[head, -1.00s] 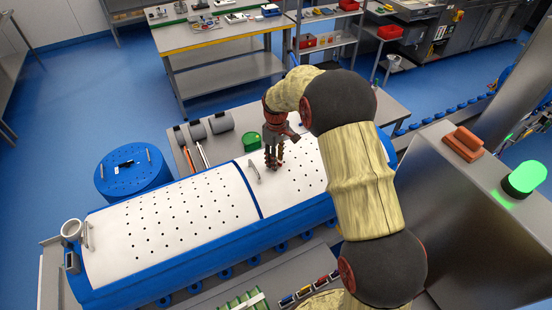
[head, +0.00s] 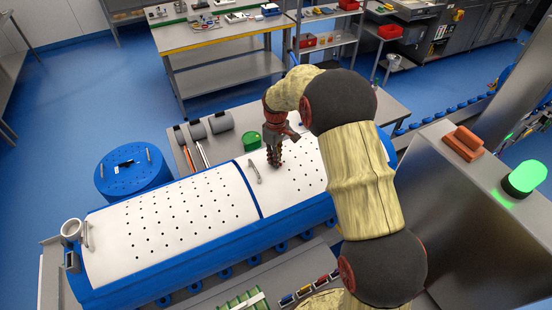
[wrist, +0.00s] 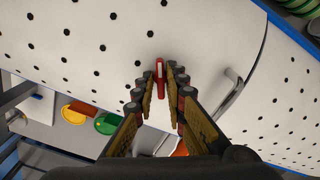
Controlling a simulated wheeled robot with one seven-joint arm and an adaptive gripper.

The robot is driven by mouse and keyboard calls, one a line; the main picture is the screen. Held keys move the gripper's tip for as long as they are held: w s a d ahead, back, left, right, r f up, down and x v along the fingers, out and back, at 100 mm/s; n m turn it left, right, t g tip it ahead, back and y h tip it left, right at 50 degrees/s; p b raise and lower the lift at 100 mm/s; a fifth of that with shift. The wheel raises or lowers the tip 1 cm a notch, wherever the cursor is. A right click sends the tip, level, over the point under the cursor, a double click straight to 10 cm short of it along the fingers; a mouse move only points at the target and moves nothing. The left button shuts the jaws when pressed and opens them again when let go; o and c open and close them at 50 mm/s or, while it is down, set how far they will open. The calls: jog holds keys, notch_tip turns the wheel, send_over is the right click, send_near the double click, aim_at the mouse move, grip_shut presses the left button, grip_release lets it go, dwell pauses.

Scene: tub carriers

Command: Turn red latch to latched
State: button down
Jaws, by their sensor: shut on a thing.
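The red latch (wrist: 160,70) is a small red piece with a pale strip down its middle, on the white perforated panel (wrist: 80,50). In the wrist view it stands lengthwise between the fingertips of my gripper (wrist: 158,88). My gripper is shut on it, with a finger on each side. In the head view my gripper (head: 274,158) points down at the right-hand white panel (head: 300,155) of the long blue tub (head: 190,262), and its fingers hide the latch.
A curved metal handle (head: 255,172) rises from the panel beside my gripper; it also shows in the wrist view (wrist: 230,93). A green container (head: 251,139) and grey cylinders (head: 222,121) lie behind the tub. A round blue drum (head: 130,180) stands at the left.

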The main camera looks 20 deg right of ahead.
jog(key=shift+m+b, duration=0.75)
jog(key=shift+m, duration=0.55)
jog(key=shift+m+b, duration=0.6)
jog(key=shift+m, duration=0.8)
jog(key=c, duration=1.8)
grip_release()
jog(key=shift+o, duration=0.2)
